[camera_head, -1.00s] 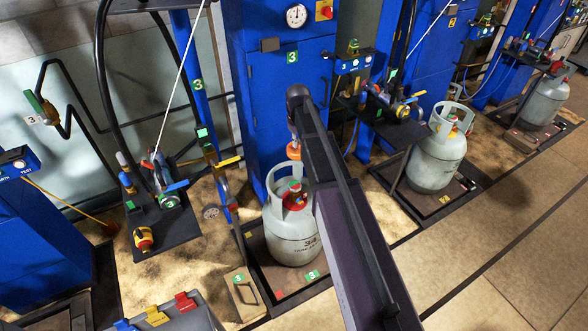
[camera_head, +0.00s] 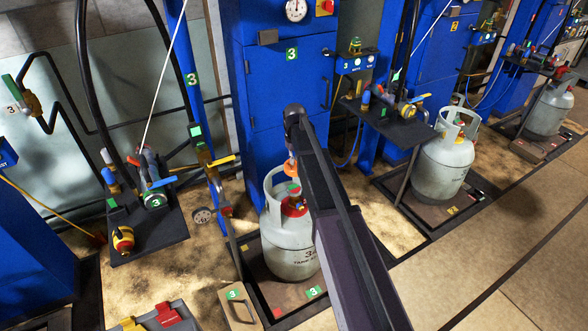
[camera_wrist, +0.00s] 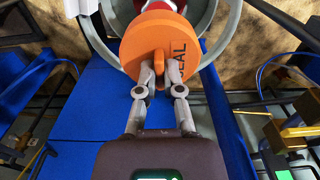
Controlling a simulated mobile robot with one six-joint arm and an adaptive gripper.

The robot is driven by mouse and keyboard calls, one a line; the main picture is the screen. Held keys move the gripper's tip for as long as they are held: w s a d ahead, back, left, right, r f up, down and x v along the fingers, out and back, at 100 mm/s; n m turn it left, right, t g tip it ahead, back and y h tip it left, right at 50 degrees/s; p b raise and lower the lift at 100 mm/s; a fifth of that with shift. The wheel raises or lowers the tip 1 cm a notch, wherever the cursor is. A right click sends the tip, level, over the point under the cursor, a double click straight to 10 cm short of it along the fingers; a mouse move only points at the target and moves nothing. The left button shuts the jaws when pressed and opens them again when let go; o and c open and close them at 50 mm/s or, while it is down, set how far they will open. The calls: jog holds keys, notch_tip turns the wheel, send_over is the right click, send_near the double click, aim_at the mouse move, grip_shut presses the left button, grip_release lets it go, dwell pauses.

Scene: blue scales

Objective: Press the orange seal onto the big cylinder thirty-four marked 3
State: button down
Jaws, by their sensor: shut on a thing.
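The big grey-white cylinder (camera_head: 284,243) stands on a dark scale platform (camera_head: 262,285) bearing green 3 labels. Its printed number is partly hidden by my arm. A red valve part (camera_head: 296,208) with a green spot sits inside its top collar. The orange seal (camera_wrist: 137,45) is a round disc with a raised grip and dark lettering, of which "AL" shows. My gripper (camera_wrist: 160,72) is shut on that grip. In the head view the seal (camera_head: 290,168) shows beside my arm at the cylinder's collar. I cannot tell whether it touches the valve.
A blue cabinet (camera_head: 275,105) marked 3 stands behind the cylinder. A black shelf (camera_head: 150,235) with valves and a post with a yellow handle (camera_head: 222,160) are at left. Another grey cylinder (camera_head: 442,170) stands at right. Open floor (camera_head: 480,260) lies at front right.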

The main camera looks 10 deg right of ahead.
jog(key=shift+w+f+b, duration=0.25)
jog(key=shift+f+b, duration=0.1)
jog(key=shift+f, duration=0.3)
jog(key=b, duration=0.8)
send_over(294, 188)
jog(key=shift+s+f, duration=0.1)
jog(key=shift+f, duration=4)
jog(key=shift+f+b, duration=1.7)
jog(key=shift+b, duration=0.1)
jog(key=c, duration=0.7)
grip_release()
jog(key=shift+r, duration=0.2)
